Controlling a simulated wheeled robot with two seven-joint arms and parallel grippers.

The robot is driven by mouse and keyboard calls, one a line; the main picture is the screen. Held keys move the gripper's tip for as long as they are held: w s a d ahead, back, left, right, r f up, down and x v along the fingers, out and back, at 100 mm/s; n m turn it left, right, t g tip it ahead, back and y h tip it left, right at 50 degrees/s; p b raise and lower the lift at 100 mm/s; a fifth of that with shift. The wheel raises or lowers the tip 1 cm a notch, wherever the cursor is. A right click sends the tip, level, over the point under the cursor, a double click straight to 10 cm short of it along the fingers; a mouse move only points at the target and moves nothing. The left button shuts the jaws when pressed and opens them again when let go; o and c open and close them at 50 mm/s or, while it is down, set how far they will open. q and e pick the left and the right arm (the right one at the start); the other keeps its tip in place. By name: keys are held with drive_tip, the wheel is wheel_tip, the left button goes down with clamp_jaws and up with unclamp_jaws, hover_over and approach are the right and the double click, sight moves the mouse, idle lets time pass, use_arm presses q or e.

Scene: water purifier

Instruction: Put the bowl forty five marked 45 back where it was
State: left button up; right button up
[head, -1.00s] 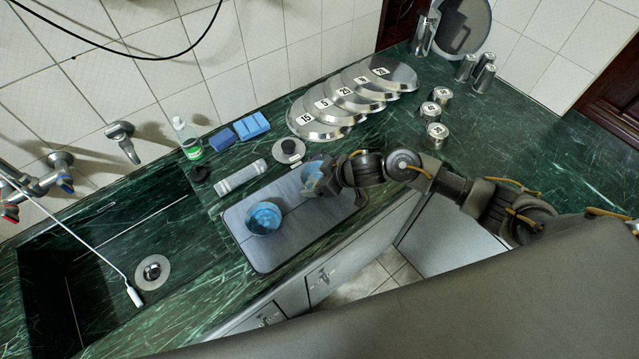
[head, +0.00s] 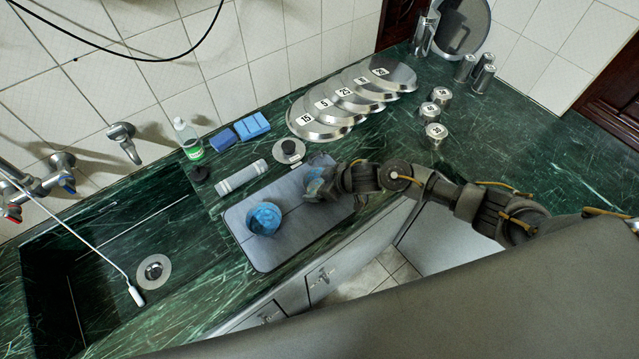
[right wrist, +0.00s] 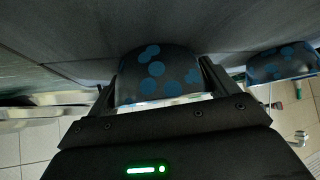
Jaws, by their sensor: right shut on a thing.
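A blue patterned bowl (head: 316,176) is at the right part of the grey mat (head: 290,250). My right gripper (head: 321,186) is shut on it. In the right wrist view the dark bowl with blue dots (right wrist: 158,75) sits between the two fingers. I cannot tell whether it touches the mat. A second blue bowl (head: 264,219) stands on the left part of the mat, and it also shows at the right edge of the wrist view (right wrist: 284,65). No 45 mark is readable on either bowl. My left gripper is not in view.
Several numbered metal plates (head: 318,133) fan out behind. A black-knobbed round object (head: 289,148) and a grey cylinder (head: 241,177) lie just behind the mat. Marked metal weights (head: 436,133) stand to the right. The sink (head: 110,260) is at the left. Mat centre is free.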

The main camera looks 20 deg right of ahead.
drive_tip(key=shift+s+d+f, duration=0.1)
drive_tip(key=shift+s+f, duration=0.25)
drive_tip(key=shift+f, duration=0.2)
drive_tip(key=o, duration=0.8)
drive_tip(key=shift+o, duration=0.4)
drive_tip(key=shift+s+f, duration=0.15)
drive_tip(key=shift+f, duration=0.05)
drive_tip(key=shift+r, duration=0.3)
drive_tip(key=shift+w+r+p, duration=0.2)
drive_tip(key=shift+r+p, duration=0.15)
drive_tip(key=shift+r, duration=0.15)
drive_tip(key=v, duration=1.1)
drive_tip(key=shift+d+r+b, duration=0.15)
drive_tip(key=shift+r+b, duration=0.25)
drive_tip(key=shift+r, duration=0.1)
